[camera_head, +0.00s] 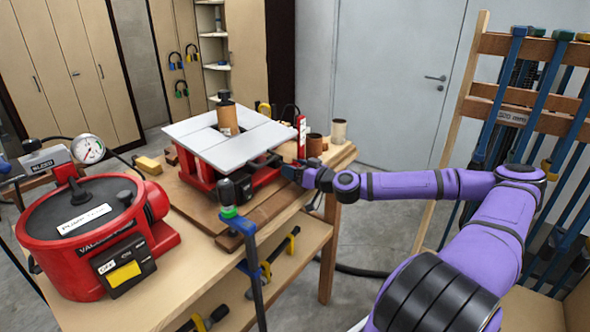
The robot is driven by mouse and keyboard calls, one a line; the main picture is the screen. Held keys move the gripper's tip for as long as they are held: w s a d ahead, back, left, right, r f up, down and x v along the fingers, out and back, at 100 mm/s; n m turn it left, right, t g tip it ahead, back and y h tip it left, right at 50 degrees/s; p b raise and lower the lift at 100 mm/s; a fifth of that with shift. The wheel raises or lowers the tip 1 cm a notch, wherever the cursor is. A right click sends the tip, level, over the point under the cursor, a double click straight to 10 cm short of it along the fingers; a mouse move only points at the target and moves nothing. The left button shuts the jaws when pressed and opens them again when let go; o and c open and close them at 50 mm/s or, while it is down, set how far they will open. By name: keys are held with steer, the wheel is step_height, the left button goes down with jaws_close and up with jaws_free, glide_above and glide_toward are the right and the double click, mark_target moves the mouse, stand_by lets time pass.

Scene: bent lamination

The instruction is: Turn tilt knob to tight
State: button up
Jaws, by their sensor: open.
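A small machine with a red base (268,178) and a flat grey top (232,152) stands on the workbench. A dark, knob-like part (229,190) shows at the front of the red base, close behind a clamp. I cannot tell whether it is the tilt knob or how tight it is. My gripper (289,172) is at the right side of the red base, at the end of my purple arm. It is open. Its fingertips are small and partly hidden against the machine, so I cannot tell whether they touch anything.
A blue bar clamp (252,262) stands upright at the bench's front edge. A red vacuum pump (97,240) fills the bench's left end. Brown and beige cups (339,131) stand behind my gripper. A wooden rack with clamps (512,117) is at the right. Floor between bench and rack is open.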

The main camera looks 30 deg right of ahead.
steer(key=c, duration=0.9)
steer(key=shift+m, duration=0.8)
steer(key=o, duration=0.9)
steer(key=v, duration=1.1)
